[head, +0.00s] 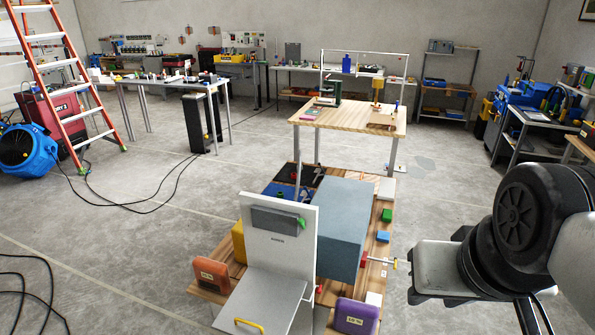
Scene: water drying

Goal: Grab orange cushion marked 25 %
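The orange cushion (210,275) stands upright at the front left corner of the low wooden table, left of a white upright panel. It has a pale label whose print is too small to read surely. A purple cushion (355,317) with a similar label stands at the front right of the panel. My arm shows large at the right edge, well apart from the orange cushion.
The white panel (255,212) with a grey flat base stands beside the orange cushion. A large blue-grey box (343,225) and a yellow block (238,243) are behind. Small blocks lie on the right side. Floor left of the table is open, with black cables (40,290).

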